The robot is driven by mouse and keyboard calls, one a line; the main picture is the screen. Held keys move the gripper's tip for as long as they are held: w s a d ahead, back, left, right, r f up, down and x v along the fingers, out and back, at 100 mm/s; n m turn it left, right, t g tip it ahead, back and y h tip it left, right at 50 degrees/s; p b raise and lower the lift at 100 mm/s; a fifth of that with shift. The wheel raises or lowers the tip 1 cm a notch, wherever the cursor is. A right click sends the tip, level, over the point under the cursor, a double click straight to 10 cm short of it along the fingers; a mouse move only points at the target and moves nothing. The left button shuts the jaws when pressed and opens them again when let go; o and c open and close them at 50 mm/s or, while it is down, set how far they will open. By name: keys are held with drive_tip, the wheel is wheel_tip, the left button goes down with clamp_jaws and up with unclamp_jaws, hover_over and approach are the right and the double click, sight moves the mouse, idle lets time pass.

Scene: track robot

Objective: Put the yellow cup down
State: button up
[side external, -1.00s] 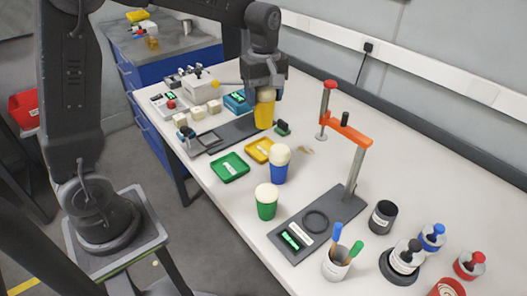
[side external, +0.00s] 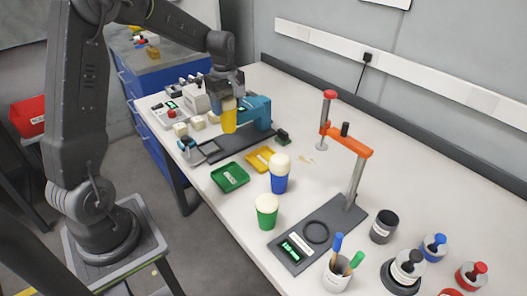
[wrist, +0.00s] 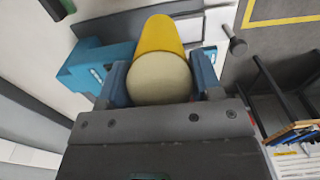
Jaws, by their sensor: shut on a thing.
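The yellow cup (side external: 229,120) has a pale domed top and hangs from my gripper (side external: 228,98) in the side view. It is over or beside the dark base of a teal device (side external: 255,112); the gap below it is hard to judge. In the wrist view the yellow cup (wrist: 158,36) shows its pale top toward the camera, between the two blue fingers of my gripper (wrist: 160,82). A yellow tray (side external: 252,161) and a green tray (side external: 220,181) lie in front on the table.
A blue cup (side external: 279,183) and a green cup (side external: 266,216), both with pale domed tops, stand near the trays. An orange-armed stand (side external: 350,143) is to the right. Several pale blocks (side external: 197,122) and a boxy instrument (side external: 194,94) are left of the held cup.

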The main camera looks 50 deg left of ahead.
drive_tip(key=shift+w+d+f, duration=1.1)
drive_tip(key=shift+d+f, duration=0.25)
drive_tip(key=shift+f, duration=0.35)
drive_tip(key=shift+w+d+f, duration=1.15)
drive_tip(key=shift+d+f, duration=0.2)
drive_tip(key=shift+f, duration=0.35)
drive_tip(key=shift+w+d+f, duration=1.1)
drive_tip(key=shift+d+f, duration=0.25)
drive_tip(key=shift+f, duration=0.35)
drive_tip(key=shift+f, duration=0.15)
drive_tip(key=o, duration=1)
drive_tip(key=shift+o, duration=0.2)
